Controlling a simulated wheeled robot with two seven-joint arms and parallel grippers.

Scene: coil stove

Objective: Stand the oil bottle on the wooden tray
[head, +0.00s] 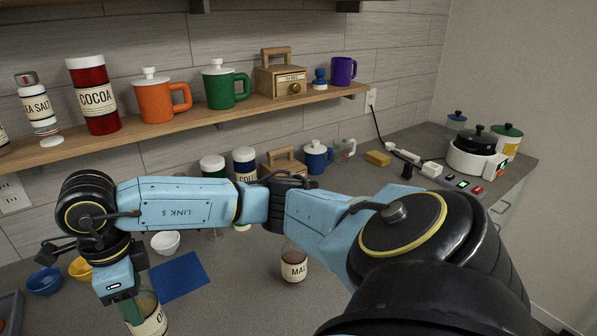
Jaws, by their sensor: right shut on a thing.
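My right arm reaches across the counter to the left, and its gripper (127,298) points down near the bottom left. It is shut on a dark green piece that looks like the neck of the oil bottle (131,312). The rest of the bottle is hard to make out and the bottom edge cuts it off. A glass jar with a cream label (152,322) shows right beside it; I cannot tell whether they touch. No wooden tray shows clearly; a grey-rimmed tray is cut off at the left edge. My left gripper is not in view.
A blue mat (180,276), a white bowl (165,243), a blue bowl (44,281) and a yellow bowl (80,269) lie near the gripper. A labelled jar (293,265) stands under my forearm. A wooden shelf (220,112) with mugs and canisters hangs above.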

